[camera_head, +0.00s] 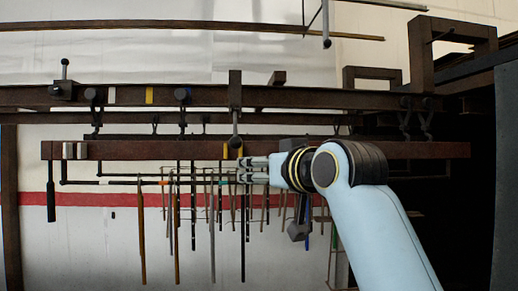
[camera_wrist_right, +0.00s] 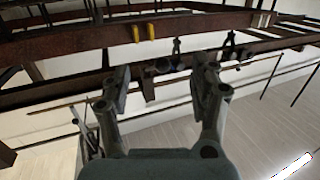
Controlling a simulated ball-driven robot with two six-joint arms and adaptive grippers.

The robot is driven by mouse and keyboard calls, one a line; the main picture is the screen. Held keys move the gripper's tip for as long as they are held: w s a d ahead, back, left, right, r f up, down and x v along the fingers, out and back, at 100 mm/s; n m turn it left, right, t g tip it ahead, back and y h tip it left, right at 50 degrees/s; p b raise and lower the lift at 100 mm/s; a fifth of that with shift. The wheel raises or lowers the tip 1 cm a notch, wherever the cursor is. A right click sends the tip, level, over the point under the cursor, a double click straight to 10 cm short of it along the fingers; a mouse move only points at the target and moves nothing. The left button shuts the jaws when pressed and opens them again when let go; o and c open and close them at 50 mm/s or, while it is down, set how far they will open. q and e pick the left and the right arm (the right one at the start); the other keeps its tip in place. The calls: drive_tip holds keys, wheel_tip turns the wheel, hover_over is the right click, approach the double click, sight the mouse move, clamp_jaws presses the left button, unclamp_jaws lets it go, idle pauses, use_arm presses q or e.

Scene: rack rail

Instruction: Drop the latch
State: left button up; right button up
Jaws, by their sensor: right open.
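The latch appears to be the grey bar with a rounded end (camera_head: 235,142) that hangs from a dark upright block at mid-rack, over the lower rail (camera_head: 340,150). I cannot be sure that it is the latch. A yellow mark (camera_head: 226,151) is beside its lower end. My right gripper (camera_head: 241,170) is just below the lower rail and points left, its fingers apart and empty. In the right wrist view, the open fingers (camera_wrist_right: 160,88) frame a small dark block (camera_wrist_right: 148,90) and part of a rail behind it. My left gripper is not in view.
The upper rail (camera_head: 330,98) carries a knobbed clamp (camera_head: 62,88) at the left and several hooks. A pale double block (camera_head: 75,151) sits on the lower rail. Several thin rods (camera_head: 142,230) hang below, close around my right gripper. Dark frames stand at the right.

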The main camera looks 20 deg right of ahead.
sight(238, 143)
wheel_tip(238, 143, up, 5)
drive_tip(key=shift+t, duration=0.4)
drive_tip(key=w, duration=0.8)
drive_tip(key=w+a, duration=0.1)
drive_tip(key=w, duration=0.4)
drive_tip(key=shift+r, duration=0.1)
drive_tip(key=shift+s, duration=0.1)
drive_tip(key=shift+c, duration=0.4)
drive_tip(key=c, duration=0.9)
